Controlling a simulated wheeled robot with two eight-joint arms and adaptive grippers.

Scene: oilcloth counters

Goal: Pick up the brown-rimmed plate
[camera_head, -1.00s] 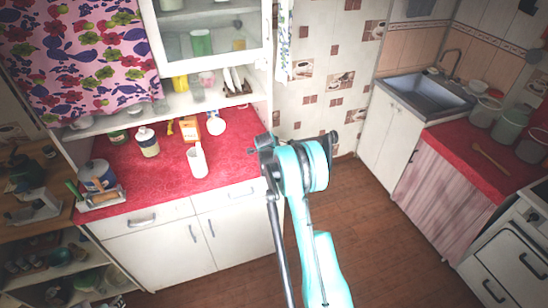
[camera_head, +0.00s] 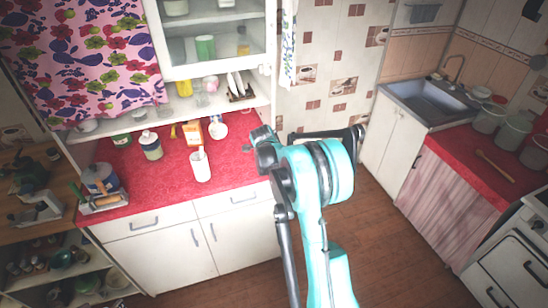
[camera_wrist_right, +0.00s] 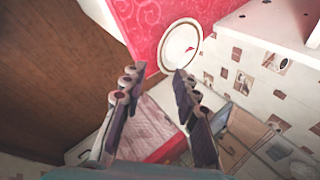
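A white round plate with a thin brown line near its rim (camera_wrist_right: 180,44) lies on the red surface in the right wrist view, just beyond my fingertips. I cannot pick it out surely in the head view, where my arm covers part of the counter's right end. My right gripper (camera_wrist_right: 160,75) is open, with its two fingers apart and nothing between them. In the head view it is over the right end of the red counter (camera_head: 165,178), mostly hidden by its own arm. My left gripper is not in view.
A white cup (camera_head: 200,166), a lidded jar (camera_head: 151,148) and an orange box (camera_head: 193,133) stand on the counter. Plates stand in a rack (camera_head: 238,90) on the shelf above. A sink (camera_head: 430,100) is at the right. The counter's middle front is clear.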

